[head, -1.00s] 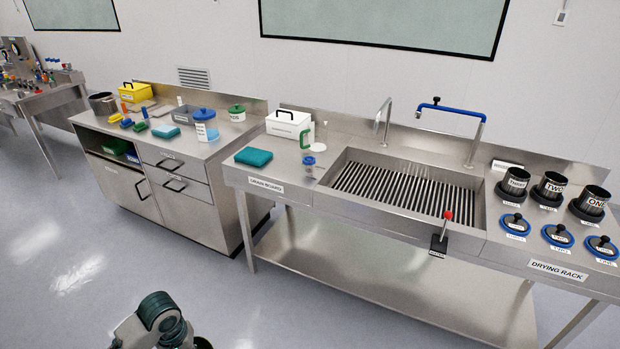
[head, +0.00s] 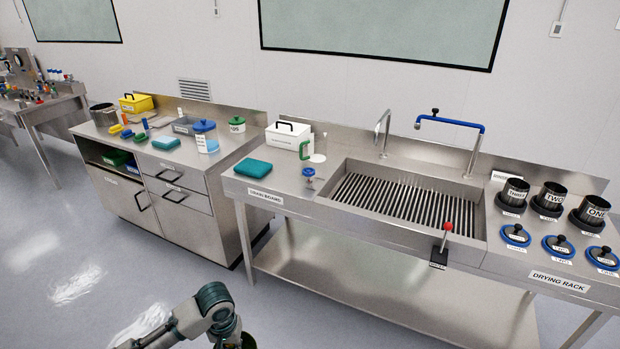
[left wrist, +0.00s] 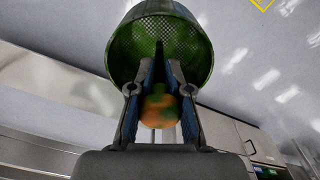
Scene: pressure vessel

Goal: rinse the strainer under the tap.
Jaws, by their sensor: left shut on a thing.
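The strainer (left wrist: 160,45), a green mesh bowl, shows in the left wrist view just beyond my left gripper (left wrist: 158,82). The gripper is shut on the strainer; its exact grip point is unclear. A blurred orange and green part lies behind the fingers. In the head view only my left arm shows at the bottom, in front of the benches; the strainer cannot be made out there. A blue-topped tap (head: 450,121) and a plain steel tap (head: 383,130) stand behind the sink basin (head: 486,215), which has a striped grating. My right gripper is out of view.
A red-knobbed lever (head: 446,228) stands at the sink's front edge. A teal cloth (head: 253,167), white box (head: 288,135) and small blue item (head: 308,173) sit on the drain board. Three black cups, one labelled TWO (head: 551,196), are on the right. Floor ahead is open.

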